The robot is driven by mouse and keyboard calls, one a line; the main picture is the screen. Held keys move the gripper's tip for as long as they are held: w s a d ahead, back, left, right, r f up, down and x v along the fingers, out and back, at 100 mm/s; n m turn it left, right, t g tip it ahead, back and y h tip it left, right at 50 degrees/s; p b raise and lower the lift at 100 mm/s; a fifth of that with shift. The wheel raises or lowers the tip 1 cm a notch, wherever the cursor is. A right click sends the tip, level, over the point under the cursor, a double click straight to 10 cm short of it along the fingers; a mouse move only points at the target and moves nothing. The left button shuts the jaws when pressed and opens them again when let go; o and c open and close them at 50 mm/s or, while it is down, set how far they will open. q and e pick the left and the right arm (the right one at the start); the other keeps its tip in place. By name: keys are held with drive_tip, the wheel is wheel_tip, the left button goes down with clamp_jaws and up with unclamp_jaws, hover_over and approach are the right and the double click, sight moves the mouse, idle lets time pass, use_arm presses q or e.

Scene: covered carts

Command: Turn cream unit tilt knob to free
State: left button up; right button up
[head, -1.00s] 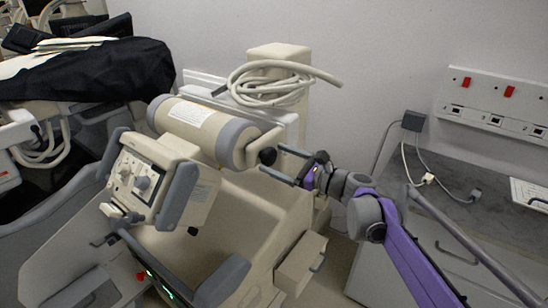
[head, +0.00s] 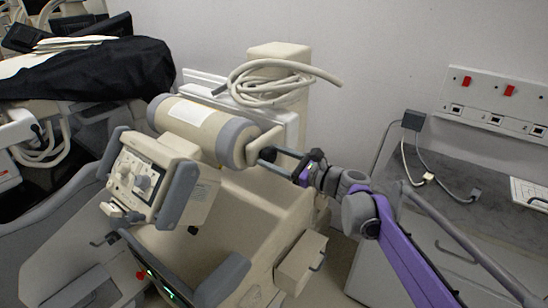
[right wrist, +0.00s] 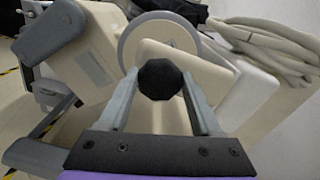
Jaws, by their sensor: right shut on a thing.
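The cream unit (head: 203,128) stands in the middle of the head view, with a horizontal cylinder with grey end bands and a tilted control panel (head: 135,180). The black tilt knob (right wrist: 160,79) sits on the cylinder's right end bracket. In the right wrist view it is a dark faceted knob between the two fingertips. My right gripper (head: 268,158) comes in from the right and is shut on the knob, one finger on each side. In the head view the fingers and wrist partly hide the knob. My left gripper is not in view.
A coiled cream cable (head: 275,82) hangs on the post behind the cylinder. A grey counter (head: 465,200) with sockets and cables stands at the right. A black-covered cart (head: 90,70) is at the back left.

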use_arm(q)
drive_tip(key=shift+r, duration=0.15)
use_arm(e)
drive_tip(key=shift+n, duration=0.3)
drive_tip(key=n+p, duration=0.1)
drive_tip(key=n, duration=0.2)
drive_tip(key=shift+p, duration=0.35)
drive_tip(key=n+p, duration=0.2)
drive_tip(key=n, duration=0.4)
drive_tip(key=shift+a, duration=0.1)
drive_tip(key=n+p, duration=0.1)
drive_tip(key=n, duration=0.3)
drive_tip(key=shift+s+p, duration=0.1)
drive_tip(key=shift+p, duration=0.3)
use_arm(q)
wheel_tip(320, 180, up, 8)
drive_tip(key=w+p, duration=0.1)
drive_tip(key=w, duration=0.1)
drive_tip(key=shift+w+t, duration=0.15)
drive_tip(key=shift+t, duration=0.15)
use_arm(e)
drive_tip(key=shift+f+n, duration=0.2)
drive_tip(key=shift+n, duration=1.9)
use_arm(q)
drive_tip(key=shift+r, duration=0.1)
use_arm(e)
drive_tip(key=o, duration=1.4)
drive_tip(key=shift+c, duration=0.2)
